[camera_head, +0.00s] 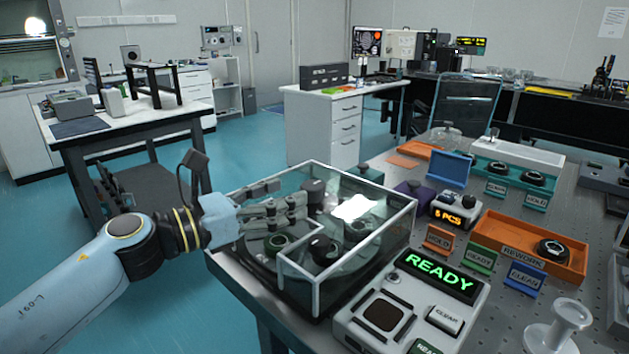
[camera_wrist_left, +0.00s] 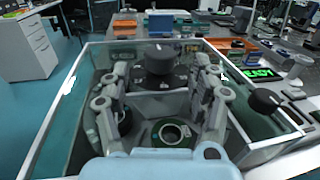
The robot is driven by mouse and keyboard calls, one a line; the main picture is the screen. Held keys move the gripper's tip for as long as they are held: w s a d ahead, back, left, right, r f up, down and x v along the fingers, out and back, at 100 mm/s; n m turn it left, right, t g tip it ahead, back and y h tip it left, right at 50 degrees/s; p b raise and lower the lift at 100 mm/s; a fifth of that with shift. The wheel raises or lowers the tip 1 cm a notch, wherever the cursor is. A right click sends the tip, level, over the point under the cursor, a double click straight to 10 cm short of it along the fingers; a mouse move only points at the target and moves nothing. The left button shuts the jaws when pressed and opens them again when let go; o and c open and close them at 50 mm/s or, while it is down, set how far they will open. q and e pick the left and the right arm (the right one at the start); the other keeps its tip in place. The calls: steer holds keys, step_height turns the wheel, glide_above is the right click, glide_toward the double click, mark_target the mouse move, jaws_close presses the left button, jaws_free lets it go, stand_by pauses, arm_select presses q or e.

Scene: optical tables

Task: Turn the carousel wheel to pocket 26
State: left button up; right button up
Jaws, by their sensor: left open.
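The carousel wheel (camera_head: 345,262) is a dark disc inside a clear, white-edged case (camera_head: 350,297) at the front of the optical table. Round dark parts sit on it, including a green-ringed one (camera_head: 278,244), which also shows in the left wrist view (camera_wrist_left: 171,133). A black knob (camera_head: 314,186) stands up at the middle. My left gripper (camera_head: 290,204) reaches over the case from the left, open. In the left wrist view the knob (camera_wrist_left: 159,60) appears between its spread fingers (camera_wrist_left: 160,78); contact cannot be told. I cannot read pocket numbers. My right gripper is not in view.
A console (camera_head: 408,310) with a green READY display (camera_head: 435,275) stands right of the case. Beyond it are small signs, an orange REWORK tray (camera_head: 530,247) and a green tray (camera_head: 515,180). A pale pedestal (camera_head: 556,327) stands at front right.

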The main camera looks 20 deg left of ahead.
mark_target(316, 183)
arm_select(q)
steer(key=x, duration=0.7)
steer(key=shift+p, duration=0.3)
steer(key=shift+c, duration=0.4)
steer(key=c, duration=1.1)
steer(key=shift+w+f, duration=0.1)
steer(key=shift+f, duration=0.05)
jaws_close()
